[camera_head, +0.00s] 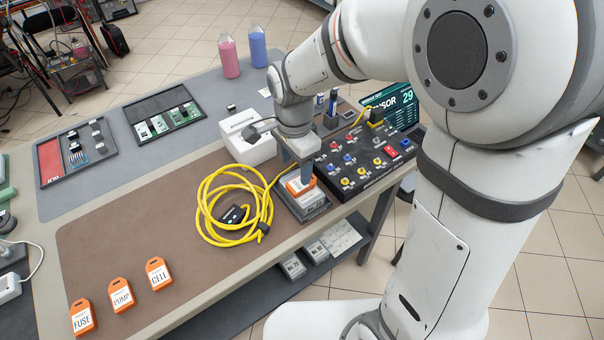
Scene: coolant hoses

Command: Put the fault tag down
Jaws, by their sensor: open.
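An orange fault tag with a white label (297,190) lies in or on a small grey tray (317,213) at the table's front right edge. Its label text is too small to read. My gripper (297,174) points down right over this tag, with its fingers open and close to it. Whether the fingers touch the tag cannot be told, and my gripper hides part of it. Three more orange tags lie on the brown mat at the front left, labelled FUSE (82,318), PUMP (121,295) and CELL (158,273).
A coiled yellow hose (207,212) lies just left of the tray. A white box (245,143) stands behind it, and a black control panel with coloured knobs (372,158) stands to the right. Pink (229,57) and blue (257,48) bottles stand at the back.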

